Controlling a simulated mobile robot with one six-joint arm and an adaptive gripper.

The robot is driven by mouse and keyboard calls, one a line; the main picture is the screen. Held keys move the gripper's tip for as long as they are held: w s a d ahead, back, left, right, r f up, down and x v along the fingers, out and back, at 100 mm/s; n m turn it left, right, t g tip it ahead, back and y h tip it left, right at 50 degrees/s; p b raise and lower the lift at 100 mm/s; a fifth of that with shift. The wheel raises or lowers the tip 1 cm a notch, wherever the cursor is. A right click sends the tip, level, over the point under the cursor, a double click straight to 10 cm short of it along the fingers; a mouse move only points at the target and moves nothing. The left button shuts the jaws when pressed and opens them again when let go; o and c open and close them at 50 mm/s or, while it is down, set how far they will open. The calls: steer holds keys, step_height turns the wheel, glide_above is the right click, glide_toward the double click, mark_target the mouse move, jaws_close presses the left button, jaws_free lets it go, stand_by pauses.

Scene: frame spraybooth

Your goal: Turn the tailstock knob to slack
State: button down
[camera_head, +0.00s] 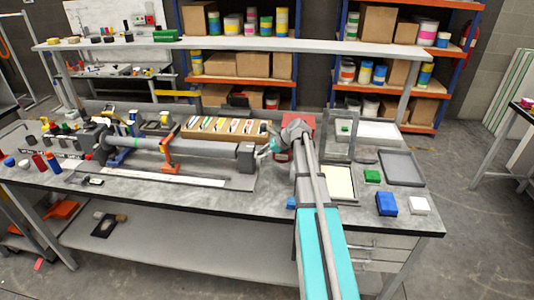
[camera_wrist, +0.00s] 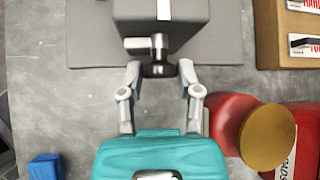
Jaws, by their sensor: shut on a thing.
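The tailstock (camera_head: 245,157) is a dark grey block at the right end of the lathe-like fixture on the bench. In the wrist view the tailstock (camera_wrist: 160,28) fills the top middle, with a white line on it. Its knob (camera_wrist: 158,68), dark with a pale metal bar, sticks out toward me. My gripper (camera_wrist: 160,72) has its two grey fingers on either side of the knob and is shut on it. In the head view my gripper (camera_head: 268,147) is beside the tailstock's right end, and the knob is hard to make out there.
A red can (camera_wrist: 228,118) with a tan lid stands close right of my gripper. A blue block (camera_wrist: 46,167) lies at lower left. A cardboard tray of cards (camera_head: 220,135) is behind the fixture. Grey trays (camera_head: 403,167) and small blocks lie on the right of the bench.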

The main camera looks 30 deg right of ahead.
steer(key=shift+s+a+n+t, duration=0.15)
steer(key=shift+a+n+t, duration=0.1)
steer(key=shift+n+t, duration=0.05)
stand_by(1.4)
steer(key=shift+c, duration=1.7)
jaws_free()
steer(key=shift+o, duration=0.2)
steer(key=shift+d, duration=0.1)
